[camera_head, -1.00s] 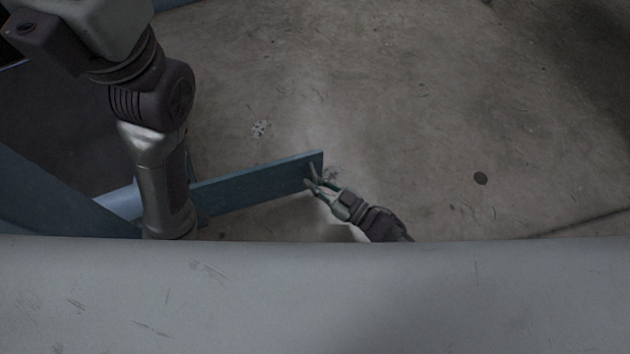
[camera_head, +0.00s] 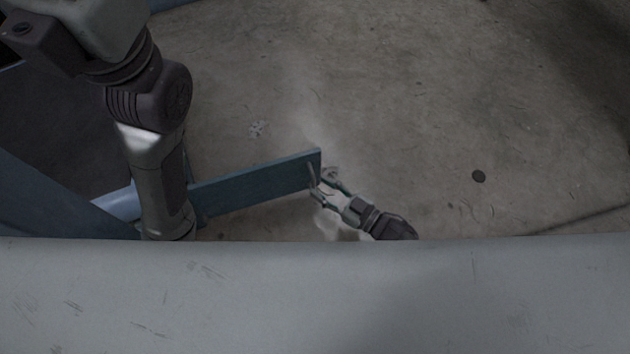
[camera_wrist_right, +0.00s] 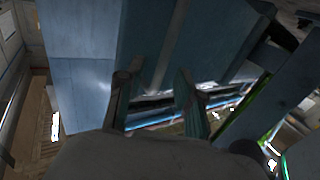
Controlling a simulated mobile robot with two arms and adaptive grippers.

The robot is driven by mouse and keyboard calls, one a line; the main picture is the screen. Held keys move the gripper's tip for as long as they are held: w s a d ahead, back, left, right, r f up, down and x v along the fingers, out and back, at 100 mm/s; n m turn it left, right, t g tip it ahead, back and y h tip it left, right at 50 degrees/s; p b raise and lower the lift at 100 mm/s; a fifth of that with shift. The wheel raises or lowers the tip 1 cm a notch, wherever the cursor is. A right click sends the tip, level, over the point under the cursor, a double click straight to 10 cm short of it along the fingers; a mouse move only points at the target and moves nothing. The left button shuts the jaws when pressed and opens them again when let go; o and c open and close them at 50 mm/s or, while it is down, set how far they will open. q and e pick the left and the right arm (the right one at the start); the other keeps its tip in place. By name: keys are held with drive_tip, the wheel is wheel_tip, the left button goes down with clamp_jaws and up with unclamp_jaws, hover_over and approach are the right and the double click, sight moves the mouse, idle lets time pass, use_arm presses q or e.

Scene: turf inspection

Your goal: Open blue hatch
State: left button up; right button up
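The blue hatch (camera_head: 255,185) shows from above as a narrow upright panel, standing out from the blue structure at left.
A blue beam (camera_head: 45,200) and a lighter blue tube (camera_head: 120,203) lie at the left beside a dark area. Bare concrete floor (camera_head: 400,110) is clear to the right and behind the hatch. A wide grey surface (camera_head: 300,295) covers the bottom of the head view.

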drive_tip(key=v, duration=0.8)
drive_tip(key=shift+s+d, duration=0.15)
drive_tip(key=shift+d, duration=0.1)
